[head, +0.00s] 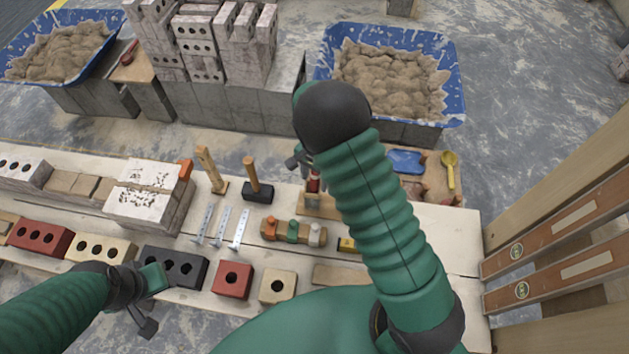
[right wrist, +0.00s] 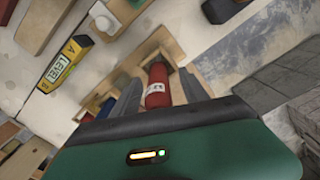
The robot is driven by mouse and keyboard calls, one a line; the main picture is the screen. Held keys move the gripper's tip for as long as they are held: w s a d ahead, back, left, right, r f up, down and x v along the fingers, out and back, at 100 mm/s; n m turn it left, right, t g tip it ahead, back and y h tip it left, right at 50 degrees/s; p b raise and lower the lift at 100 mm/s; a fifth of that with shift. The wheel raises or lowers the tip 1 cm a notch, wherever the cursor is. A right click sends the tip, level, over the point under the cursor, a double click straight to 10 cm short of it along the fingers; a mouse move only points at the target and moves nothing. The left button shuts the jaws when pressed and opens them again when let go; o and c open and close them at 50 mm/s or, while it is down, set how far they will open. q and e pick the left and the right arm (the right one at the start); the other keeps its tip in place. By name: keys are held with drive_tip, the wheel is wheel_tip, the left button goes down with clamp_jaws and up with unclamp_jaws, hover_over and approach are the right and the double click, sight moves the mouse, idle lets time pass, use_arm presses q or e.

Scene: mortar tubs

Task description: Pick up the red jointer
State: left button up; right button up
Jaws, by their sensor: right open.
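The red jointer (head: 314,182) stands on a wooden block on the bench in the head view, partly hidden by my right arm. In the right wrist view its red handle (right wrist: 157,88) with a white label lies between the two fingers of my right gripper (right wrist: 155,78). That gripper is open, with the fingers on either side of the handle; I cannot tell whether they touch it. In the head view my right gripper (head: 304,164) is mostly hidden behind my arm. My left gripper (head: 148,302) is over the bench's front edge at lower left, its opening unclear.
Hammers (head: 256,185), metal strips (head: 221,226) and bricks (head: 232,280) crowd the bench to the left. A blue mortar tub (head: 455,75) stands behind. A yellow spoon-like tool (head: 449,167) lies to the right.

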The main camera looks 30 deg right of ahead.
drive_tip(key=shift+s+r, duration=0.1)
drive_tip(key=c, duration=0.5)
clamp_jaws()
wheel_tip(320, 180, up, 18)
drive_tip(key=p, duration=0.2)
drive_tip(key=shift+c, duration=1.2)
unclamp_jaws()
clamp_jaws()
